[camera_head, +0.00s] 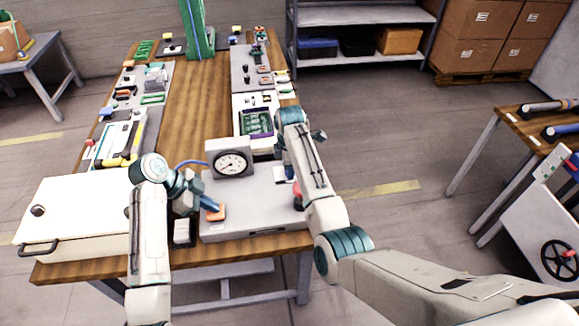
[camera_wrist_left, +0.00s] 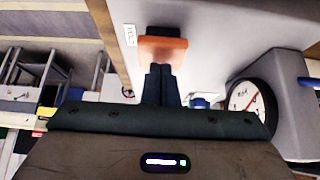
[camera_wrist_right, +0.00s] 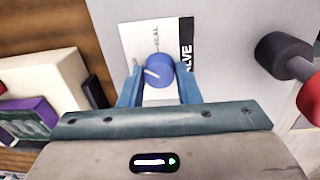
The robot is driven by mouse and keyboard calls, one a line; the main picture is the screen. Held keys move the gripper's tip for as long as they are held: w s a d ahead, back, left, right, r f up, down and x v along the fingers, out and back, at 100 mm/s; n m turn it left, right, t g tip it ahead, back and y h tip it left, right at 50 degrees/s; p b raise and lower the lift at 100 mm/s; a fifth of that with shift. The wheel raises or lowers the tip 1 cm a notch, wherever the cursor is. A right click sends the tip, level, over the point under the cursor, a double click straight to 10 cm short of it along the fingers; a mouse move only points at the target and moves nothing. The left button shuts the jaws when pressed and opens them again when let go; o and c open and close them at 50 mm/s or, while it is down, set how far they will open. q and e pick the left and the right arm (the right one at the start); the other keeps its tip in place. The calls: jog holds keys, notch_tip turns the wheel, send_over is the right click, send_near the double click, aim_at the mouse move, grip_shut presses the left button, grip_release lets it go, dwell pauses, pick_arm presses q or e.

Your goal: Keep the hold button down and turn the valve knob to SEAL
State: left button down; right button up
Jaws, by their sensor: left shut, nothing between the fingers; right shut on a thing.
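The orange hold button (camera_head: 215,212) sits on the front left of the grey box (camera_head: 250,205); it also shows in the left wrist view (camera_wrist_left: 163,48), beside a small HOLD label (camera_wrist_left: 130,35). My left gripper (camera_head: 212,204) is shut and empty, its closed fingertips against the button. How far the button is pressed cannot be told. The blue valve knob (camera_wrist_right: 158,68) stands on a white VALVE label (camera_wrist_right: 140,45). My right gripper (camera_wrist_right: 161,74) is shut on the knob. The knob's white mark points left in the right wrist view, while SEAL is printed above it. My arm mostly hides the knob in the head view.
A round dial gauge (camera_head: 232,163) with a blue hose stands at the back of the box. A dark post with a red end (camera_wrist_right: 298,62) is near my right gripper. A white lidded case (camera_head: 75,210) lies left. The wooden table's middle (camera_head: 200,105) is clear.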

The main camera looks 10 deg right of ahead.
jog(key=m, duration=0.5)
jog(key=shift+m, duration=0.4)
jog(key=m, duration=0.5)
jog(key=shift+h, duration=0.3)
jog(key=o, duration=1)
jog(key=r, duration=1.2)
jog(key=shift+s+a, duration=0.15)
jog(key=shift+a, duration=0.05)
